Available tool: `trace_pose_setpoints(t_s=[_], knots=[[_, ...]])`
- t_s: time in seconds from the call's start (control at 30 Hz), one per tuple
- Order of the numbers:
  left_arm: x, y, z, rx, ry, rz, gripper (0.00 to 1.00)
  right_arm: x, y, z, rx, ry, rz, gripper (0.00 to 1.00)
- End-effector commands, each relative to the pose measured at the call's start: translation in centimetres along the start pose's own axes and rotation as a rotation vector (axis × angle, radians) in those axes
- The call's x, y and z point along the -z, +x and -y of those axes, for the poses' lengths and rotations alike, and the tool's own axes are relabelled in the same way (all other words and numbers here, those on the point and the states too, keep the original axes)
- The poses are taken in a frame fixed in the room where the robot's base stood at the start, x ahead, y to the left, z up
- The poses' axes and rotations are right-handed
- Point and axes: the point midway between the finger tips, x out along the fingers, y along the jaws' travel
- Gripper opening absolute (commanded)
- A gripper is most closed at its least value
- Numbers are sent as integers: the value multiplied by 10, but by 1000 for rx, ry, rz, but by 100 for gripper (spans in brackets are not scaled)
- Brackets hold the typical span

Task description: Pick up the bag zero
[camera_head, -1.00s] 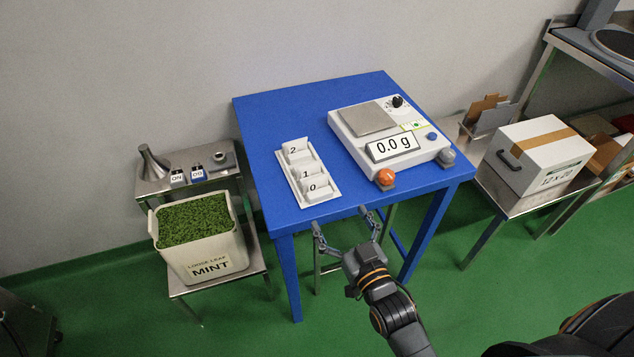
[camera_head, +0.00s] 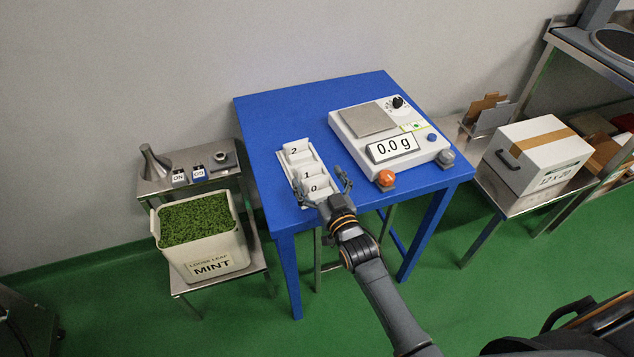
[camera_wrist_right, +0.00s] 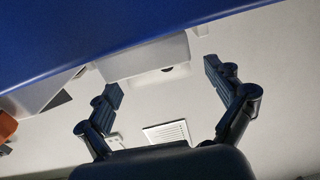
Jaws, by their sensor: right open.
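The bag zero (camera_head: 316,187) is a white packet marked 0 in the front slot of a white tray (camera_head: 321,159) on the blue table. Bags marked 1 (camera_head: 308,174) and 2 (camera_head: 294,151) sit behind it in the same tray. My right gripper (camera_head: 325,181) is open, with its fingers on either side of the front of the tray at bag zero. In the right wrist view, the open fingers (camera_wrist_right: 163,85) stand to both sides of a white block-like shape (camera_wrist_right: 146,57); I cannot tell whether they touch it. My left gripper is not in view.
A white scale (camera_head: 430,150) reading 0.0 g stands right of the tray, with an orange button (camera_head: 386,178) at its front corner. A mint bin (camera_head: 207,268) is at left. A carton (camera_head: 540,150) is at right. The blue table (camera_head: 262,110) is clear behind the tray.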

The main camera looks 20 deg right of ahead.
Motion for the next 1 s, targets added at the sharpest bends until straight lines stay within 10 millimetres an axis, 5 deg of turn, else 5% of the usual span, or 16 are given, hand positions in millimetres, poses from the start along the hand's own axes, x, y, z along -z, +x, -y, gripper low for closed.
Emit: trace_pose_setpoints(t_s=[0.27,0.6,1.0], knots=[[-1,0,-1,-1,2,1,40,-1,4,0,0,0,1,92],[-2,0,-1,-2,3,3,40,-1,4,0,0,0,1,57],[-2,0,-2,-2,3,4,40,0,4,0,0,0,1,55]])
